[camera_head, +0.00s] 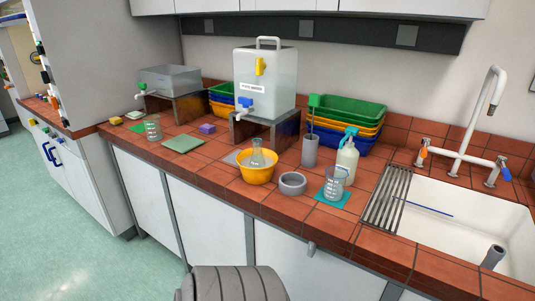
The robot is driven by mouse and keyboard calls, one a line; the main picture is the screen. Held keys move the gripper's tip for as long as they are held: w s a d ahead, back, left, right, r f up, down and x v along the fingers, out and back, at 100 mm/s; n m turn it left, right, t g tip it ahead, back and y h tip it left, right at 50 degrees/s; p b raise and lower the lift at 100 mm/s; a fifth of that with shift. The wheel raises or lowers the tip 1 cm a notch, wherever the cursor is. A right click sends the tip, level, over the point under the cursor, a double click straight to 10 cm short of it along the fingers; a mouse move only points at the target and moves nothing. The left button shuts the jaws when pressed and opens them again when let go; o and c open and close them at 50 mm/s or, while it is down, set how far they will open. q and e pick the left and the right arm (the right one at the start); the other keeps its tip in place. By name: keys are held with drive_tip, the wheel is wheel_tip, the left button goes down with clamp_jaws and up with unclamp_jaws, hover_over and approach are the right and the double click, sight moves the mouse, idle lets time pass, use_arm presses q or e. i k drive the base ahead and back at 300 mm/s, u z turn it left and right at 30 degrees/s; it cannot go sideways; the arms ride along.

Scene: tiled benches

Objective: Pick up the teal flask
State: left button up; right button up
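A clear, faintly teal conical flask (257,157) stands in a yellow bowl (258,176) near the middle of the tiled bench. Its lower part is hidden by the bowl's wall. A clear glass beaker (334,184) with markings stands on a teal mat (325,201) to the right, near the bench's front edge. Another small clear glass vessel (153,129) stands further left. Neither of my grippers shows in this view.
A grey ring-shaped dish (292,184), a grey cup holding a green-topped brush (310,151) and a pump bottle (346,162) crowd the flask's right side. A large water container (272,75) stands behind. A white sink (470,224) is at the right.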

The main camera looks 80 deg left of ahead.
sight(256, 159)
drive_tip(key=u, duration=0.6)
drive_tip(key=i, duration=0.7)
drive_tip(key=u, duration=0.85)
